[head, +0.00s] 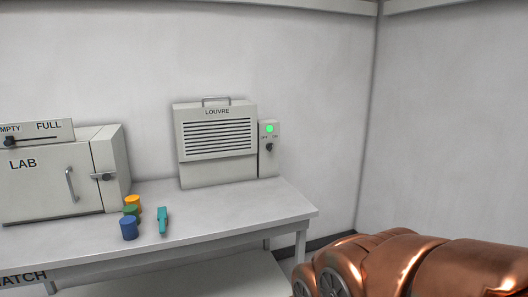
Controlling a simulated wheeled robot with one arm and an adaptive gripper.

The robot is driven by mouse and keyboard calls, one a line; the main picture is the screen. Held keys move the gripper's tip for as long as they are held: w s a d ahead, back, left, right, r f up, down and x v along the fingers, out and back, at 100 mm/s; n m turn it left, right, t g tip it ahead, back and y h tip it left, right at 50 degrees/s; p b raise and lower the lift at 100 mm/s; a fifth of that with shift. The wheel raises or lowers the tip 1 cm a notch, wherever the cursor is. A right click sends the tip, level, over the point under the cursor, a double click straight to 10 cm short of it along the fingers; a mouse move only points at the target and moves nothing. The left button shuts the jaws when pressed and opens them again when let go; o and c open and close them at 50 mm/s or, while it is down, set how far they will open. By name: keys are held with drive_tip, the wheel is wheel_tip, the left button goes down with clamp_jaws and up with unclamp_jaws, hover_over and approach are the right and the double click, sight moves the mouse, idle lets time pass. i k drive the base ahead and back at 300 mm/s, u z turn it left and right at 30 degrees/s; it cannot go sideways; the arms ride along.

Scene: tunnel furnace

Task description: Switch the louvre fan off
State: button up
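The louvre fan (217,142) is a pale box with a slatted front, a top handle and the label LOUVRE. It stands at the back of the table against the wall. A narrow switch box (268,163) is at its right side. A green light (269,129) glows on it. Below the light are small OFF and ON labels and a dark switch knob (269,147), which appears turned toward the right, though it is small. My copper arm shows at the lower right, well away from the switch. My gripper is not in view.
A LAB cabinet (50,180) with a handle and latch stands at the left, with an EMPTY/FULL slider (30,139) on top. The tabletop before the louvre is clear.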

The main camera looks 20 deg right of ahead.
sight(269, 146)
drive_tip(key=z, duration=0.4)
drive_tip(key=i, duration=1.8)
drive_tip(key=u, duration=0.55)
